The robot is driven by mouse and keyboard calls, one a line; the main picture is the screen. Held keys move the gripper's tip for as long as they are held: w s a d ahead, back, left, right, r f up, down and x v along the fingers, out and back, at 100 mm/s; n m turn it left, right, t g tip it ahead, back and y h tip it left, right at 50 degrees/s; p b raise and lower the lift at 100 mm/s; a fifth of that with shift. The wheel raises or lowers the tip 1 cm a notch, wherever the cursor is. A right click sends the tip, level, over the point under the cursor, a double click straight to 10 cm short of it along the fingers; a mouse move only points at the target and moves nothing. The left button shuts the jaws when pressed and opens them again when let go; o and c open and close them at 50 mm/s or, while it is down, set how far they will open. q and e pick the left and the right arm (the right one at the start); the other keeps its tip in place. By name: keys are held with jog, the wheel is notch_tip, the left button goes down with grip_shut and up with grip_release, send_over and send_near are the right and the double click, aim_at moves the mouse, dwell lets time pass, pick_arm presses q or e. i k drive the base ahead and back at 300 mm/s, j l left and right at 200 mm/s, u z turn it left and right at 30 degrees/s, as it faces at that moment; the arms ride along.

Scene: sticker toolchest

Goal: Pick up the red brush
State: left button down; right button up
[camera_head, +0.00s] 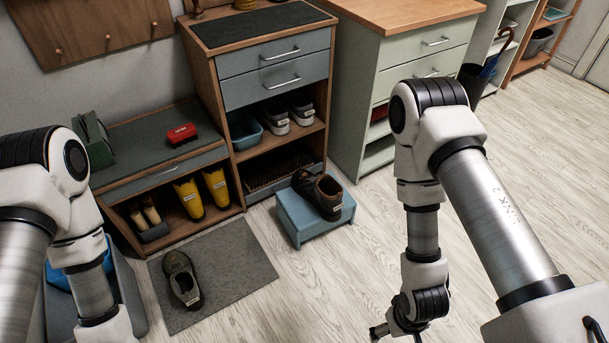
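My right arm hangs down on the right side. Part of my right gripper (393,333) shows at the bottom edge, far from the brush. It is cut off by the frame, so I cannot tell its opening.
Yellow boots (203,192) sit in the bench below. A blue step stool (311,217) carries a brown shoe (318,195). A grey mat (229,262) holds another shoe (181,277). Floor right of the stool is clear.

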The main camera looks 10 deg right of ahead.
aim_at(181, 135)
jog(key=i, duration=0.5)
jog(key=i+j+z, duration=0.15)
jog(key=i, duration=0.35)
jog(key=i+j, duration=0.1)
jog(key=i, duration=0.35)
